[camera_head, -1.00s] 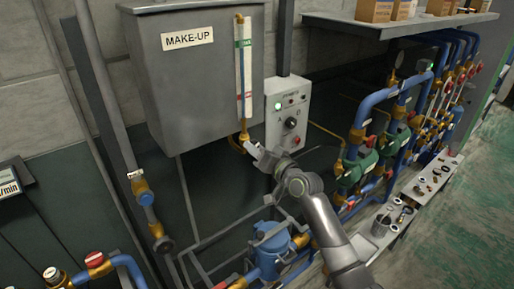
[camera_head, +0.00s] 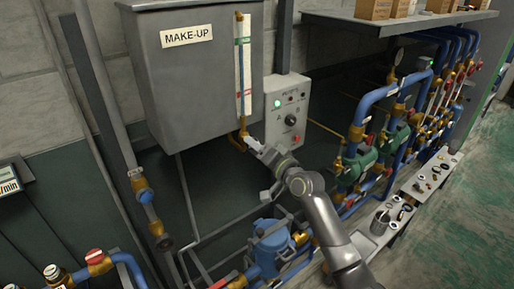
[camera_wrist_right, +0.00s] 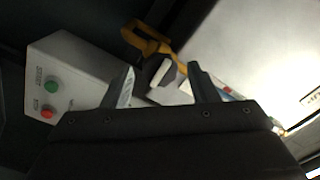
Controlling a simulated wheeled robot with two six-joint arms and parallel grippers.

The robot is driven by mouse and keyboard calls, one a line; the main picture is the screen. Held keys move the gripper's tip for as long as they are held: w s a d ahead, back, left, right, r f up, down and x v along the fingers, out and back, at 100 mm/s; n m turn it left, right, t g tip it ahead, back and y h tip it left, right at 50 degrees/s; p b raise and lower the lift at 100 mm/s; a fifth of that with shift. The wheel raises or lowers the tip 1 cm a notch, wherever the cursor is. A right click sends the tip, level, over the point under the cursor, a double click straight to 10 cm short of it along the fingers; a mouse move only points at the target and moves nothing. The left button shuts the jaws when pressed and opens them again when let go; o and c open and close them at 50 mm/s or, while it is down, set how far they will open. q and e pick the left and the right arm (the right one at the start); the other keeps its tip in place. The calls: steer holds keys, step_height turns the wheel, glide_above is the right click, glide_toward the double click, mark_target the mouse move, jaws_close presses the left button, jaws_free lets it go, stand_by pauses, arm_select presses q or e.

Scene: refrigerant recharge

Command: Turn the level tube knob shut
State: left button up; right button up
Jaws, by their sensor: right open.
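The level tube (camera_head: 243,70) is a clear strip with a white backing on the front of the grey MAKE-UP tank (camera_head: 190,85). Brass fittings (camera_head: 241,137) sit at its lower end; I cannot make out the knob clearly there. My right gripper (camera_head: 252,145) is just right of and below these fittings. In the right wrist view its two fingers (camera_wrist_right: 163,88) are apart, with a dark part and a pale part showing between or beyond them. A brass bend (camera_wrist_right: 145,40) shows beyond the fingers. I cannot tell whether they touch anything. My left gripper is out of view.
A grey control box (camera_head: 289,115) with buttons and a black dial stands close right of the gripper. A shelf (camera_head: 400,25) with boxes is above.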

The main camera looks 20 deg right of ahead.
steer(key=v, duration=0.6)
steer(key=shift+s, duration=0.3)
steer(key=s+d+f+g+h+b, duration=0.1)
steer(key=d+f+g+h+b, duration=0.15)
steer(key=f, duration=1.05)
steer(key=s+d+f+g+h+b, duration=0.1)
steer(key=d+f+h+b, duration=0.15)
steer(key=f, duration=1.05)
steer(key=s+d+f+g+b, duration=0.1)
steer(key=s+f, duration=0.3)
steer(key=f, duration=0.3)
steer(key=s+d+f+g+h+b, duration=0.15)
steer(key=s+f, duration=0.25)
steer(key=f, duration=0.4)
steer(key=s+d+f+g+y, duration=0.1)
steer(key=s+d+f+g, duration=0.1)
steer(key=s+f, duration=0.35)
steer(key=s+f+n+g+b, duration=0.2)
steer(key=s+f, duration=0.7)
steer(key=s, duration=0.4)
steer(key=s+a+f+n+g+h+b, duration=0.1)
steer(key=s+f+n+g+b, duration=0.1)
steer(key=s+f, duration=0.8)
steer(key=s+f+n+g+b, duration=0.1)
steer(key=s+f+g+b, duration=0.2)
steer(key=s+f, duration=0.7)
steer(key=s, duration=0.6)
steer(key=shift+a+n+g+h, duration=0.2)
steer(key=shift+n+g+h, duration=0.15)
steer(key=shift+n+g, duration=0.05)
